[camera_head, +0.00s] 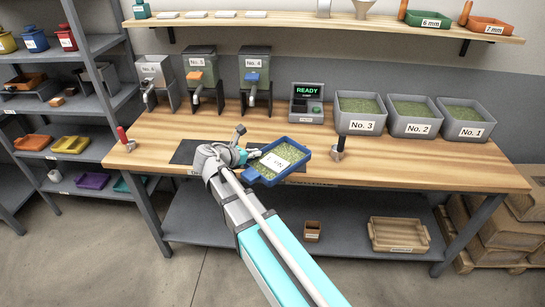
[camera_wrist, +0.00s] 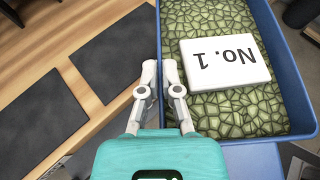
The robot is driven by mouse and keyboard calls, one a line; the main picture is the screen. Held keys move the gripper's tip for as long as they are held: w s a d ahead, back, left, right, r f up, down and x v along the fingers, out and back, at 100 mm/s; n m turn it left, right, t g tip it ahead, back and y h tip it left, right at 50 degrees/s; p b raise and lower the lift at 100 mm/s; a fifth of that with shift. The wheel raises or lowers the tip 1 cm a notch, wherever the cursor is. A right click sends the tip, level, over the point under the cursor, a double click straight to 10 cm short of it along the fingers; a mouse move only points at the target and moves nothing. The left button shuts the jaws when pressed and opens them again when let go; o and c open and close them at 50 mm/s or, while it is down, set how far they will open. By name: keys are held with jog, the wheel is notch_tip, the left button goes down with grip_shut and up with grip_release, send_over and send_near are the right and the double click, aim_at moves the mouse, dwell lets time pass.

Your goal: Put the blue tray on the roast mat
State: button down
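The blue tray (camera_head: 252,176) is full of green beans, with a white card marked "No. 1" (camera_wrist: 225,62) lying on them. My gripper (camera_wrist: 159,70) is shut on the tray's side wall, one finger on each side of the rim. Two dark mats, one farther (camera_wrist: 112,50) and one nearer (camera_wrist: 40,125), lie on the wood in the wrist view. In the head view a dark mat (camera_head: 186,153) is partly hidden by my arm. I cannot tell which is the roast mat.
Bins No. 3 (camera_head: 360,126), No. 2 (camera_head: 411,127) and No. 1 (camera_head: 463,129) stand at the back right, beside a "READY" device (camera_head: 307,103). Hoppers line the back left. A black-handled tool (camera_head: 338,150) and a red-handled tool (camera_head: 124,139) stand on the table. The right front is clear.

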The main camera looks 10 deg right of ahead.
jog(key=shift+w+d+r+n+t+y, duration=0.1)
jog(key=shift+w+d+n+t+y, duration=0.35)
jog(key=shift+d, duration=0.35)
jog(key=shift+w+d+r+n+t+y, duration=0.1)
jog(key=shift+w+d+n+t+y, duration=0.3)
jog(key=shift+d, duration=0.35)
jog(key=shift+w+d+n+t+y, duration=0.25)
jog(key=shift+w+d+n+t, duration=0.3)
jog(key=shift+d, duration=0.25)
jog(key=shift+w+d+r+n+t+p, duration=0.15)
jog(key=shift+w+d+n+t+p, duration=0.15)
jog(key=shift+w+d+n, duration=0.25)
jog(key=w+f+b, duration=0.3)
jog(key=w, duration=0.1)
jog(key=w+a+f+b, duration=0.1)
jog(key=w+f+b, duration=0.2)
jog(key=w, duration=0.1)
jog(key=w+f+b, duration=0.3)
jog(key=w, duration=0.2)
jog(key=shift+a, duration=0.3)
jog(key=shift+w+f, duration=0.1)
